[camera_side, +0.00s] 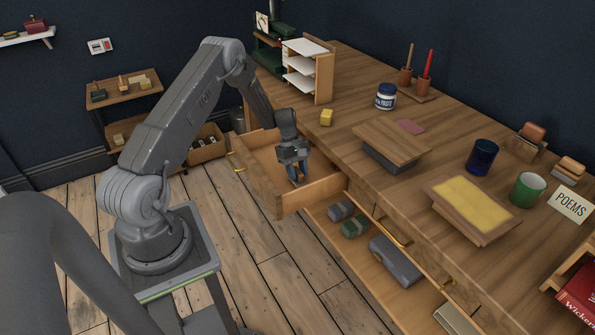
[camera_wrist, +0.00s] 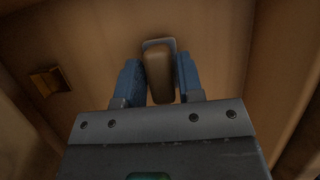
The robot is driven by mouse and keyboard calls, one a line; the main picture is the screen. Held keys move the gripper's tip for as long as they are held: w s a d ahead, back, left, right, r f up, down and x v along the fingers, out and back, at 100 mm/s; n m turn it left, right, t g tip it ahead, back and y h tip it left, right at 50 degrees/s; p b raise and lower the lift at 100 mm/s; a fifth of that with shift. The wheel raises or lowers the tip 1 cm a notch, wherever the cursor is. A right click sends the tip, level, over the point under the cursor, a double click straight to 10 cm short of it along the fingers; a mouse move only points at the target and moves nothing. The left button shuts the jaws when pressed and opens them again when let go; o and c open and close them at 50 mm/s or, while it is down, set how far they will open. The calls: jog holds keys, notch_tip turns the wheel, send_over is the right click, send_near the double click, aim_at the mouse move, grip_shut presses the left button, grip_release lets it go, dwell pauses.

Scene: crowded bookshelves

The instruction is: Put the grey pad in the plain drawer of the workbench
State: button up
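My gripper (camera_side: 296,175) reaches down into the open upper drawer (camera_side: 320,190) at the workbench's left end. In the wrist view its two blue fingers (camera_wrist: 160,72) stand close on both sides of a small block with a brown, rounded back and a grey edge at its far end, which I take for the grey pad (camera_wrist: 159,43). The fingers appear to touch its sides. Wooden drawer surfaces surround it; I cannot tell whether the pad touches the floor. In the side view the pad is hidden by the fingers.
A lower drawer (camera_side: 345,262) is also open, holding a grey case (camera_side: 395,261), a green item (camera_side: 355,226) and a grey item (camera_side: 341,210). The bench top carries a yellow block (camera_side: 327,117), a jar (camera_side: 386,96), a white-shelved rack (camera_side: 308,70) and mugs. A brass fitting (camera_wrist: 50,80) shows in the wrist view.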

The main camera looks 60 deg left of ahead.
jog(key=shift+o, duration=1.3)
jog(key=v, duration=1.2)
notch_tip(320, 180, up, 9)
jog(key=m+y, duration=0.1)
jog(key=m, duration=0.2)
send_over(301, 173)
jog(key=s+d+r+m+t+y, duration=0.15)
jog(key=s+d+r+m, duration=0.3)
jog(key=d+r, duration=0.55)
jog(key=s+d+r+m+t+y, duration=0.1)
jog(key=s+d+r+m+t, duration=0.1)
jog(key=s+d+m, duration=0.3)
jog(key=s+d+r+m+t+y, duration=0.1)
jog(key=s+d+m, duration=0.4)
jog(key=s, duration=0.8)
jog(key=d+r+t, duration=0.1)
jog(key=d+r, duration=0.1)
jog(key=d, duration=0.1)
jog(key=shift+d+r, duration=0.15)
jog(key=shift+r, duration=0.05)
